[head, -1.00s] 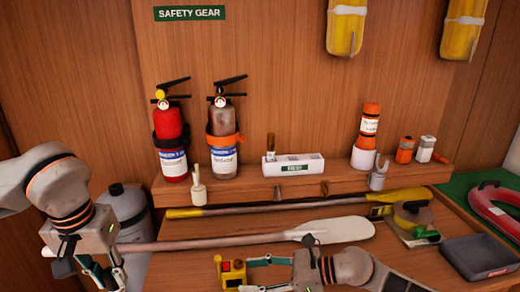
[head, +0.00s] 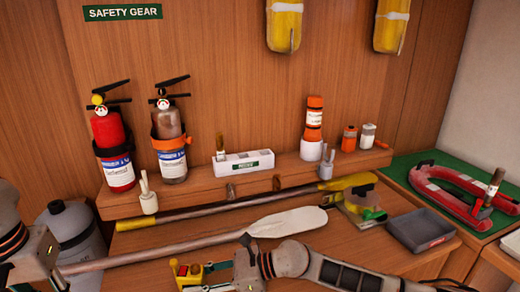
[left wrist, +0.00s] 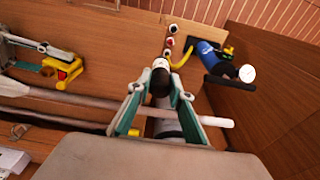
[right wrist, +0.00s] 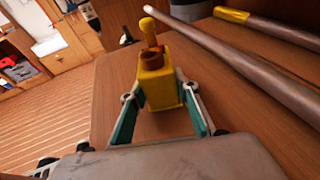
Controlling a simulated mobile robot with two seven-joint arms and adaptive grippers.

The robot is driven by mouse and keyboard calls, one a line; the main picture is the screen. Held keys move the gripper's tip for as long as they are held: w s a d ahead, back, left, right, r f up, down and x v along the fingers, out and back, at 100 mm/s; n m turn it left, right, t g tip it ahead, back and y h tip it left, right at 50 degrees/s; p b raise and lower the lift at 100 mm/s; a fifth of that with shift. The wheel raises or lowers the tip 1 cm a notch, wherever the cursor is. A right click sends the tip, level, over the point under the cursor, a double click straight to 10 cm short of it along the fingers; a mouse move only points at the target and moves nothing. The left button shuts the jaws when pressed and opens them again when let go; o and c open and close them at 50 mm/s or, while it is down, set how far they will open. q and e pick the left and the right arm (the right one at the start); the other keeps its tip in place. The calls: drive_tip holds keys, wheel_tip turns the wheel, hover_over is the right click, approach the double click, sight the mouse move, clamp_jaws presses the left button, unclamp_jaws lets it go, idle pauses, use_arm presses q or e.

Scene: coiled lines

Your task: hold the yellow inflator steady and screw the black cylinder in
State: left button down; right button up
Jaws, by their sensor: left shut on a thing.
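The yellow inflator (head: 188,271) stands on the wooden bench at the bottom of the head view. In the right wrist view the inflator (right wrist: 160,82) is upright between the fingers of my right gripper (right wrist: 157,95), with a brown collar and yellow knob on top. Whether the fingers press on it I cannot tell. My left gripper (left wrist: 160,92) is shut on the black cylinder (left wrist: 159,82), which has a pale end, in the left wrist view. They are above the pale pole and apart from the inflator, which shows at left there (left wrist: 64,72). The held cylinder is not clear in the head view.
A paddle (head: 290,222) and a yellow-ended pole (head: 240,202) lie across the bench. A grey tray (head: 422,230) is at right. Two extinguishers (head: 116,150) stand on the back shelf. A grey tank (head: 72,235) stands at lower left.

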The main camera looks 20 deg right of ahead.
use_arm(q)
drive_tip(key=shift+w+d, duration=0.1)
idle(0.3)
drive_tip(key=w+d+r, duration=0.3)
drive_tip(key=d, duration=0.5)
drive_tip(key=w+d+r, duration=0.2)
drive_tip(key=d+r, duration=0.2)
drive_tip(key=d, duration=0.5)
drive_tip(key=w+d+r, duration=0.3)
drive_tip(key=d, duration=0.5)
wheel_tip(320, 180, down, 6)
drive_tip(key=shift+s+d, duration=0.15)
drive_tip(key=shift+d, duration=0.05)
drive_tip(key=shift+f, duration=0.7)
